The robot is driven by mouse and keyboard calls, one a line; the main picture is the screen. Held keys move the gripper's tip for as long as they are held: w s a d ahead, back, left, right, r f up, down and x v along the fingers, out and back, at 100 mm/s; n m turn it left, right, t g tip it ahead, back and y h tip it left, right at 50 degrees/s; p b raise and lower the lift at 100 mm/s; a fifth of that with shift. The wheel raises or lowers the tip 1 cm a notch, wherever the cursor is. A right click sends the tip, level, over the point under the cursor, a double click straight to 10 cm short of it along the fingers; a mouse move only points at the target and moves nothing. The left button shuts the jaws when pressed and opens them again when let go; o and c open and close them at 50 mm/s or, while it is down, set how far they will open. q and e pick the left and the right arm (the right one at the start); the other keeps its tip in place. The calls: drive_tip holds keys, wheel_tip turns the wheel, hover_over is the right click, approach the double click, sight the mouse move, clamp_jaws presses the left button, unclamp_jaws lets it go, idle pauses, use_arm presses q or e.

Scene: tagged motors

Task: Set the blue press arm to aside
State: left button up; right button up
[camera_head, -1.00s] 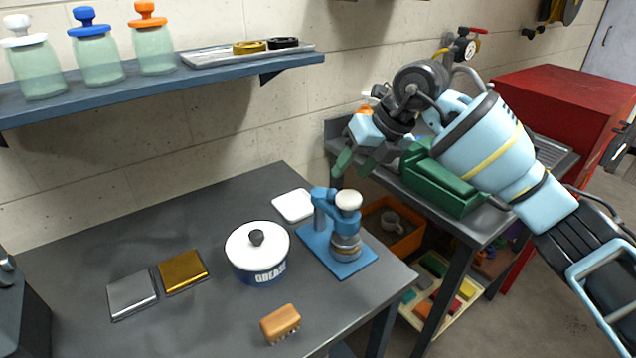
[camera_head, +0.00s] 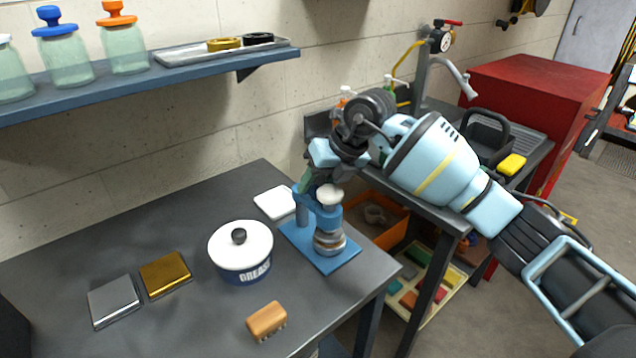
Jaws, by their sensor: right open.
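The blue press (camera_head: 318,238) stands near the right edge of the dark workbench. Its blue arm (camera_head: 304,202) sits on a post and reaches over the front part, with a white knob (camera_head: 330,195) on top and a metal motor part (camera_head: 329,238) beneath it. My right gripper (camera_head: 307,187) is just behind and above the press arm, pointing down. Its fingers are open but mostly hidden behind my wrist and the press; I cannot tell whether they touch the arm. My left gripper is not in view.
A white grease pot (camera_head: 241,250), a wooden brush (camera_head: 267,320), gold (camera_head: 166,274) and silver (camera_head: 114,300) plates and a white pad (camera_head: 275,202) lie on the bench (camera_head: 200,215). A shelf (camera_head: 150,90) with jars is above. A sink counter (camera_head: 455,213) stands at right.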

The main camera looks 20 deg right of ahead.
clamp_jaws()
idle(0.4)
drive_tip(key=shift+d, duration=0.1)
